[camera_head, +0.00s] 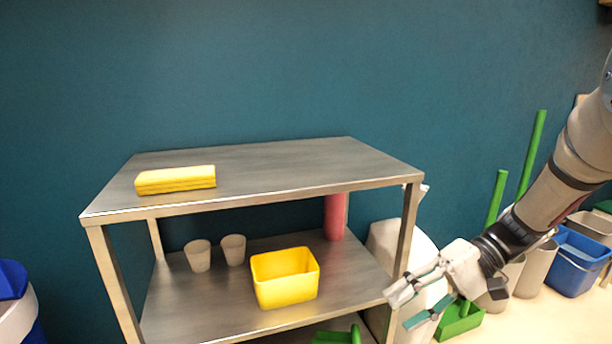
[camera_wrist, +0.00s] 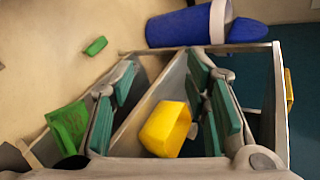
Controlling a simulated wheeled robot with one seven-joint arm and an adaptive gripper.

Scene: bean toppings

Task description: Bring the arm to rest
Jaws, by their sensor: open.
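My gripper (camera_head: 408,306) is open and empty in the head view, just right of the metal shelf's right front post. It points down and to the left, with its fingers apart. In the wrist view my gripper (camera_wrist: 163,78) shows its two fingers with green pads spread wide. The yellow bin (camera_wrist: 165,128) shows between and beyond them, with nothing gripped. My arm comes in from the upper right of the head view.
The metal shelf (camera_head: 290,165) bears a yellow folded stack (camera_head: 176,180) on top. Its middle level holds a yellow bin (camera_head: 285,278), two cups (camera_head: 198,256) and a red cylinder (camera_head: 335,216). Blue bins (camera_head: 577,262) and a green dustpan (camera_head: 460,320) stand at right.

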